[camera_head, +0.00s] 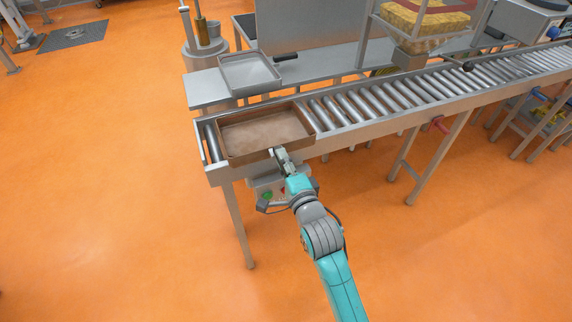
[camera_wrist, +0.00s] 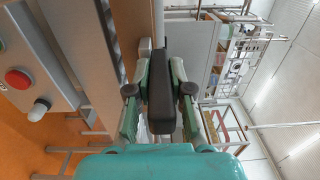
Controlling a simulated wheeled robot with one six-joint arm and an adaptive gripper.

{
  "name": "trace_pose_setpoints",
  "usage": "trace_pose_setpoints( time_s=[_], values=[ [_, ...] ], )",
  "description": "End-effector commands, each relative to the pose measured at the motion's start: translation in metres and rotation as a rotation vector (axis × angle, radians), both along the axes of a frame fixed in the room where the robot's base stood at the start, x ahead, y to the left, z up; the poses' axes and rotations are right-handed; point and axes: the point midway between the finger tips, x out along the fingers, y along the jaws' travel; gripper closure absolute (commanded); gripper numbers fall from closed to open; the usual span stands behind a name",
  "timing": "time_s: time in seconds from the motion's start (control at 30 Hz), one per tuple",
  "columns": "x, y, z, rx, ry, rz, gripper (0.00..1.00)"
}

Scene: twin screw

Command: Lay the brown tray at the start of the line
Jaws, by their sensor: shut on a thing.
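The brown tray (camera_head: 265,133) is at the left end of the roller conveyor (camera_head: 372,99), flat and open side up. It lies on or just above the rollers; I cannot tell whether it touches them. In the wrist view my gripper (camera_wrist: 161,85) shows from close up, with a brown surface of the tray (camera_wrist: 130,22) beyond the fingers.
A grey metal tray (camera_head: 248,73) sits on the steel table behind the conveyor. A control box with a red button (camera_wrist: 18,78) is under the conveyor's near edge, close to my arm. The rollers right of the brown tray are clear.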

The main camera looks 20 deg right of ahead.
Motion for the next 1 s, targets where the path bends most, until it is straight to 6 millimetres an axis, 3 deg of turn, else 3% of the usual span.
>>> trace_pose_setpoints(
  time_s=[0.87, 1.0],
  values=[
    [0.088, 0.000, -0.005, 0.000, -0.003, 0.000, 1.00],
    [0.088, 0.000, -0.019, 0.000, -0.001, 0.000, 1.00]
  ],
)
